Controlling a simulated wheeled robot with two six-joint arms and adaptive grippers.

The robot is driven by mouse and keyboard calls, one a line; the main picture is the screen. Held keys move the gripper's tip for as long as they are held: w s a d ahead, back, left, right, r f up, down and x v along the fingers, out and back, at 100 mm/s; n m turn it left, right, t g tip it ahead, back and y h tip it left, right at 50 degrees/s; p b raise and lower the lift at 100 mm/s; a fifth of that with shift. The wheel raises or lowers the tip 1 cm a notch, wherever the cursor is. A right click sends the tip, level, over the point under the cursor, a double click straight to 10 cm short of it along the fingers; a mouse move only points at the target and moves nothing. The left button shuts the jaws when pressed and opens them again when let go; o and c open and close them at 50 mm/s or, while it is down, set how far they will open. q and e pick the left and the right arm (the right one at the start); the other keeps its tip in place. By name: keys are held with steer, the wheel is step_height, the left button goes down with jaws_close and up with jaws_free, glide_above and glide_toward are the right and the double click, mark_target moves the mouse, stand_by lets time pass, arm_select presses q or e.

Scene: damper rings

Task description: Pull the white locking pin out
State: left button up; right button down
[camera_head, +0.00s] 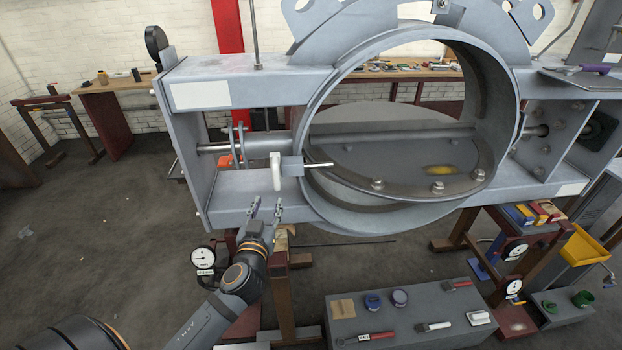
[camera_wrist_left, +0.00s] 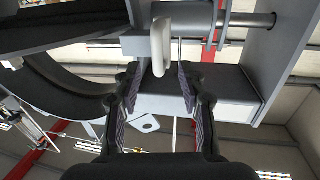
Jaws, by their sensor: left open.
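The white locking pin handle (camera_head: 276,170) hangs upright at the left side of the big grey damper ring (camera_head: 335,72). Its thin rod (camera_head: 319,165) runs right from a small grey block (camera_head: 291,167) into the ring's opening. My left gripper (camera_head: 265,207) is open, just below the handle in the head view, and appears apart from it. In the left wrist view the white handle (camera_wrist_left: 161,44) shows ahead, between the lines of the two open fingers (camera_wrist_left: 155,92). My right gripper is in neither view.
A grey shaft (camera_head: 228,147) with a bracket lies left of the handle inside the frame. The frame's lower beam (camera_head: 238,190) is close to my left fingers. A grey bench (camera_head: 410,312) with brushes and tins stands below right. The floor at left is clear.

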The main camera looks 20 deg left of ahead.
mark_target(275, 179)
arm_select(q)
steer(key=p+x, duration=0.1)
steer(key=x, duration=0.2)
steer(key=r+p+x, duration=0.1)
steer(key=x, duration=0.2)
steer(key=r+p+x, duration=0.1)
steer(key=x, duration=0.2)
steer(key=shift+w+d+r+p, duration=0.1)
steer(key=shift+w+d+p, duration=0.15)
steer(key=shift+p, duration=0.1)
steer(key=shift+w+a, duration=0.3)
steer(key=shift+w, duration=0.15)
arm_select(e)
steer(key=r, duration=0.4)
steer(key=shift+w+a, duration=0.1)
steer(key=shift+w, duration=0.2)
arm_select(q)
jaws_close()
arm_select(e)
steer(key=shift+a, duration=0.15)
arm_select(q)
steer(key=shift+f, duration=0.2)
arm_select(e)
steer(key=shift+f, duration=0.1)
